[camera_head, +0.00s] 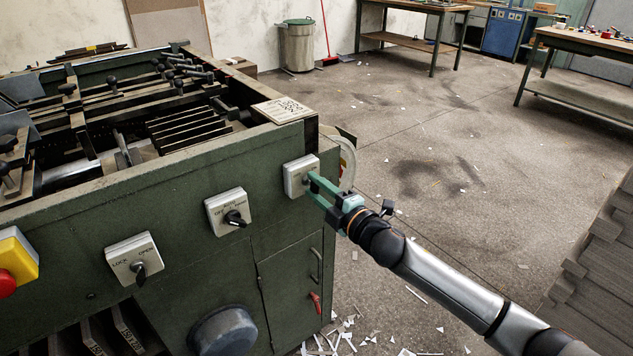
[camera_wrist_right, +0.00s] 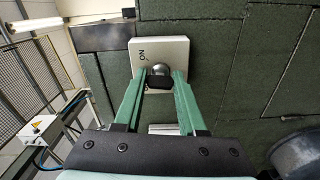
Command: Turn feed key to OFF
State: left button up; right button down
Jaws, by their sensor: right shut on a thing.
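The feed switch is a pale square plate (camera_head: 297,176) at the right end of the green machine's front panel. It also shows in the right wrist view, where the word ON reads upside down or sideways on the plate (camera_wrist_right: 143,52). A black key (camera_wrist_right: 159,83) with a round silver collar sits in the middle of the plate. My right gripper (camera_head: 311,182) reaches the plate from the right. Its two green fingers are shut on the key, one on each side. The fingers hide the key in the head view. I cannot tell which mark the key points to. My left gripper is out of view.
Two similar key switches, a middle one (camera_head: 229,212) and a LOCK/OPEN one (camera_head: 134,258), sit left along the panel. A red button on a yellow box (camera_head: 12,262) is at the far left. A round grey housing (camera_head: 224,331) juts out below. Open floor lies right of the machine.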

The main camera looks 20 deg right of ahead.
jog(key=n+p, duration=0.1)
jog(key=n, duration=0.4)
jog(key=shift+n+p, duration=0.35)
jog(key=shift+n, duration=0.05)
jog(key=n+p, duration=0.1)
jog(key=n, duration=0.3)
jog(key=shift+n, duration=0.3)
jog(key=shift+c, duration=2.4)
grip_release()
jog(key=v, duration=1.2)
jog(key=shift+s+b, duration=0.25)
jog(key=shift+b, duration=0.05)
